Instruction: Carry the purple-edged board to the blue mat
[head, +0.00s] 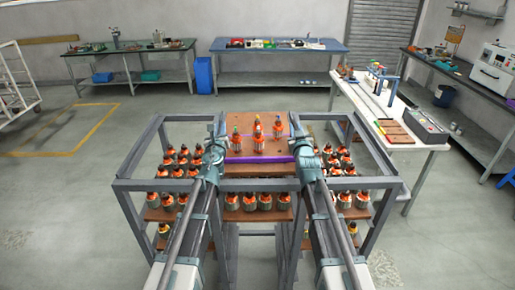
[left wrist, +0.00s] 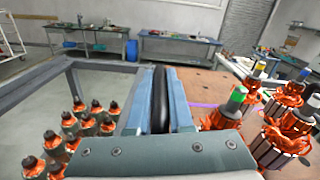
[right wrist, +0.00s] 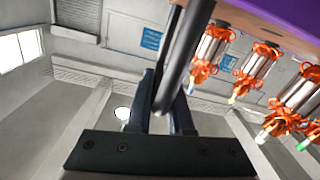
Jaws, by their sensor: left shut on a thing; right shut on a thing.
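The purple-edged board (head: 233,134) is brown and carries several upright orange-and-silver armatures (head: 259,140) with coloured tips. Its purple edge (head: 262,160) faces me. My left gripper (head: 217,140) is at the board's left side, shut on a dark bar-like handle (left wrist: 158,100); the board (left wrist: 203,88) lies just right of it. My right gripper (head: 302,142) is at the right side, shut on a dark handle (right wrist: 183,58); the purple edge (right wrist: 292,14) shows in the right wrist view. I cannot tell whether the board touches the rack. I cannot make out a blue mat for certain.
A grey metal rack (head: 150,184) surrounds the board, with more armature-laden boards on lower levels. A white table (head: 346,92) with tools stands at the right. A blue-topped table (head: 320,45) and a green-topped table (head: 92,52) stand behind. Floor is open at left.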

